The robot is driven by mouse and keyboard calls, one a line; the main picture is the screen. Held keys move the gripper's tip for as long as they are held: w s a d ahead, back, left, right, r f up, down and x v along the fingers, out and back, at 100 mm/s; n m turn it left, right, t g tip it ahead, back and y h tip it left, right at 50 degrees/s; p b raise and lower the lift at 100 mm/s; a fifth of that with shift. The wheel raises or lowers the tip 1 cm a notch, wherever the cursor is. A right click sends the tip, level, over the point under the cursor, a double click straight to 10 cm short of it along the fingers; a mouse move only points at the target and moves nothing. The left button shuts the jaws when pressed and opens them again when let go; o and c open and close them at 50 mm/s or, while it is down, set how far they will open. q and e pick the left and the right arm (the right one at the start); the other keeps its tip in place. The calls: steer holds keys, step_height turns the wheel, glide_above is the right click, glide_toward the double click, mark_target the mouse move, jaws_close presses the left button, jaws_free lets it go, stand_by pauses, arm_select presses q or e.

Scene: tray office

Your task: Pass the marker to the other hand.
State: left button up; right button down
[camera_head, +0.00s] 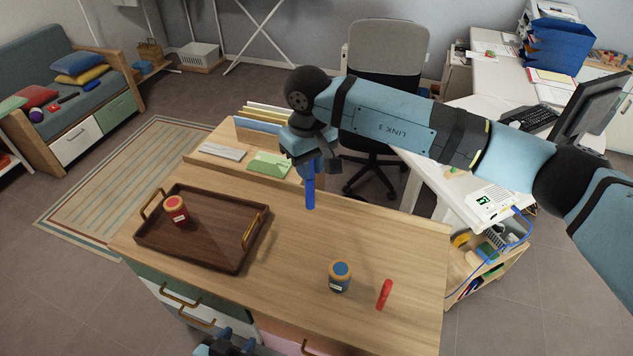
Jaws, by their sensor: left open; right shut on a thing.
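My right gripper (309,160) hangs over the back of the wooden desk, fingers pointing down, and is shut on a blue marker (310,192). The marker is roughly upright, its lower end free; its upper end is hidden by the gripper. I cannot tell how far its lower end is above the desk. My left gripper (226,343) shows only partly at the bottom edge of the picture, in front of the desk. It is open, apart from the marker.
A dark tray (190,257) with a red jar (175,211) is on the desk's left. A blue jar (340,277) and a red cylindrical object (384,294) are at the right front. Papers and folders lie at the back left. The desk's middle is clear.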

arm_select(q)
steer(key=w+d+r+m+t+h, duration=0.1)
steer(key=w+d+r+t+h, duration=0.2)
steer(key=w+r, duration=0.7)
steer(key=m+t+h, duration=0.1)
steer(key=m+h, duration=0.2)
glide_toward(311, 185)
steer(key=x, duration=0.9)
steer(key=shift+s, duration=0.1)
jaws_close()
arm_select(e)
steer(key=c, duration=0.9)
jaws_free()
